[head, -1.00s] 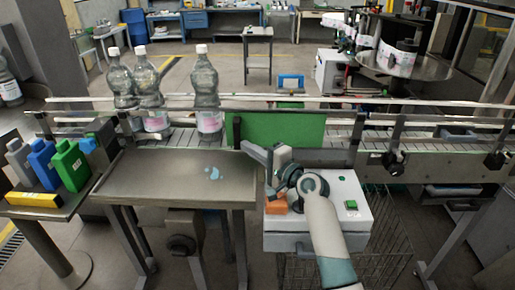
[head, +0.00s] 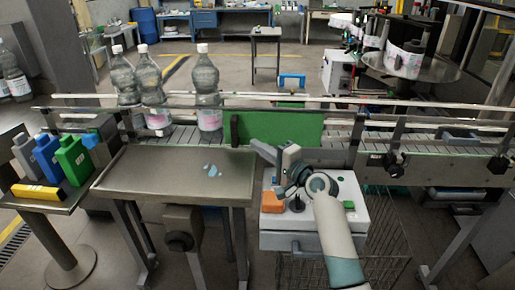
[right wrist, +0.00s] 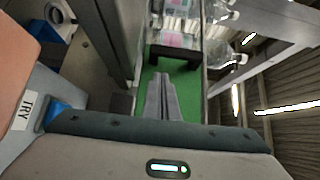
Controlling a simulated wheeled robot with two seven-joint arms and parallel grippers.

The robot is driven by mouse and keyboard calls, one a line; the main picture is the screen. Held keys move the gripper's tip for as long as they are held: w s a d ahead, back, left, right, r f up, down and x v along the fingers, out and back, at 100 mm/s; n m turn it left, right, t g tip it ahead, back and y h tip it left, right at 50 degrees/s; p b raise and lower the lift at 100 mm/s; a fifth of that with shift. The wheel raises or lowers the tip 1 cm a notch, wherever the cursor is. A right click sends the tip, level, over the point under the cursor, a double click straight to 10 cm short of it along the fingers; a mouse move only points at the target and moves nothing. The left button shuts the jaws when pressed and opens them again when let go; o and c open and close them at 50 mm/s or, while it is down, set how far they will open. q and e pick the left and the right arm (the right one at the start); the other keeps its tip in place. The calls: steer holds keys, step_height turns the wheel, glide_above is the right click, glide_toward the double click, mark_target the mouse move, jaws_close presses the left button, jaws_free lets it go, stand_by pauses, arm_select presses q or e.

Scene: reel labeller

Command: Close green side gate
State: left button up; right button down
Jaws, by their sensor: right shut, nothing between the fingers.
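The green side gate (head: 280,130) is a flat panel standing upright along the conveyor, right of the bottles. A dark upright handle (head: 235,130) is at its left end. My right gripper (head: 264,152) is shut and empty, in front of the panel's lower left part; its fingers point up-left. In the right wrist view the shut fingers (right wrist: 163,95) lie over the green panel (right wrist: 188,95), with the dark handle (right wrist: 176,52) beyond their tips. I cannot tell whether they touch the panel. My left gripper is not in view.
Several clear bottles (head: 208,90) stand on the conveyor to the left. A steel tray table (head: 130,175) is in front. A white box (head: 335,218) with an orange block (head: 272,199) and green button (head: 349,205) is below my right arm. Coloured bottles (head: 75,160) stand at left.

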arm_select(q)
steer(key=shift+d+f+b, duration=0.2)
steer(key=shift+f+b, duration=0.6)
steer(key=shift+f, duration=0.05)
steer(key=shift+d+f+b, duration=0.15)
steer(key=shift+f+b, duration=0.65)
arm_select(e)
steer(key=v, duration=1)
steer(key=shift+d, duration=0.15)
